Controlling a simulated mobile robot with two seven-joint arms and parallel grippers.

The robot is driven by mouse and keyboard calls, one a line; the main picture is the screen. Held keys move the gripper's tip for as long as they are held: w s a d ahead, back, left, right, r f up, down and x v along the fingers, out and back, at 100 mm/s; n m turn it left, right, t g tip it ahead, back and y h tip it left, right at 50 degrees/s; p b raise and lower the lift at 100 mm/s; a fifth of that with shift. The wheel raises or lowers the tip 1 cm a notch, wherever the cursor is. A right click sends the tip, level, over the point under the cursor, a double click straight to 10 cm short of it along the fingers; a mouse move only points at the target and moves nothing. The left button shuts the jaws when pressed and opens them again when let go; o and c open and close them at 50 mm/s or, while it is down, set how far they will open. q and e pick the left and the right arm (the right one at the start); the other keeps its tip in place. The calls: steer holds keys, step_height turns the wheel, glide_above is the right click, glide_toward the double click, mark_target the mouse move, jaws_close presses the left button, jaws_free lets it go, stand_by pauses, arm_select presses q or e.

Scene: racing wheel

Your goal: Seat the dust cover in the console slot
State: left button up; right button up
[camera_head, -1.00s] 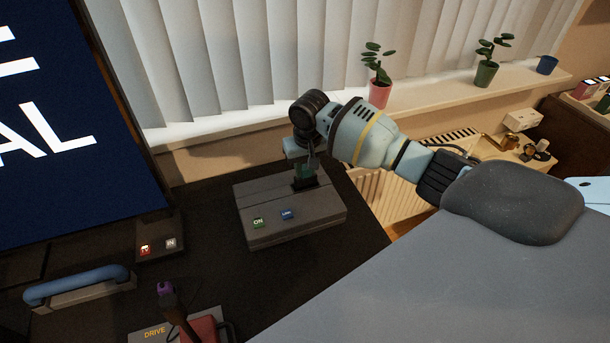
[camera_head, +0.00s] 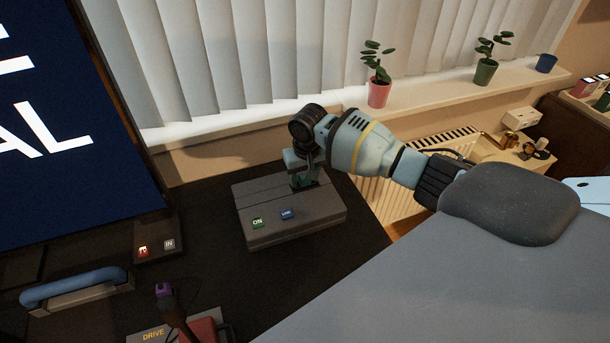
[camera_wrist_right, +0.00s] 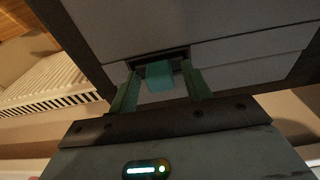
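The console (camera_head: 295,222) is a grey box with ON and LINK buttons on the dark desk. Its dark slot (camera_wrist_right: 178,52) shows in the right wrist view. The dust cover (camera_wrist_right: 160,76) appears as a small teal block at the slot, its lower part hidden. How deep it sits I cannot tell. My right gripper (camera_wrist_right: 160,72) has its two green fingers on either side of the cover, with gaps visible on both sides. In the head view the right gripper (camera_head: 303,181) is low over the back of the console. My left gripper is not in view.
A blue handle (camera_head: 75,287), a small button box (camera_head: 157,243) and a DRIVE panel (camera_head: 152,336) are on the desk at left and front. A large screen (camera_head: 75,140) stands at left. The windowsill (camera_head: 235,120) with potted plants runs behind.

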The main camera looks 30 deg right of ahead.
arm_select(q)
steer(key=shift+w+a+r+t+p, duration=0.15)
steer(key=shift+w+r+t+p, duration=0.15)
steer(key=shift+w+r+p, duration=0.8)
arm_select(e)
step_height(320, 180, up, 12)
steer(key=s, duration=0.1)
steer(key=shift+s+a+r, duration=0.15)
steer(key=shift+s+a, duration=0.05)
steer(key=shift+s, duration=0.05)
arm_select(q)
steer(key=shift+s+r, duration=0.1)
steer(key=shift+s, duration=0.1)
